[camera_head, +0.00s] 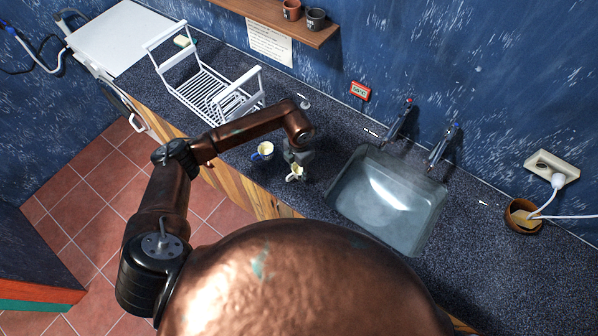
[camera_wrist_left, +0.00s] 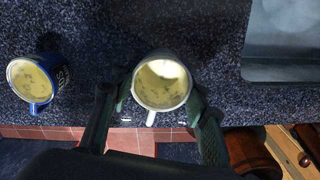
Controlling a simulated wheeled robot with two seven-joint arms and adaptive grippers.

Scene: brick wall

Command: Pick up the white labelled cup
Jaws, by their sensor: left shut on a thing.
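The white cup (camera_head: 296,172) is at the front part of the dark speckled counter in the head view. In the left wrist view the white cup (camera_wrist_left: 161,84) sits between the two fingers of my left gripper (camera_wrist_left: 155,105), its handle pointing down in the picture. I see into it, with a pale yellowish inside. My left gripper (camera_head: 299,158) is shut on this cup. The label is not visible from above. I cannot tell whether the cup touches the counter. My right gripper is not in view.
A blue cup (camera_head: 263,151) stands just left of the white cup, and also shows in the wrist view (camera_wrist_left: 31,82). A sink (camera_head: 405,249) lies to the right. A white dish rack (camera_head: 180,87) stands at the left. The counter's front edge is close.

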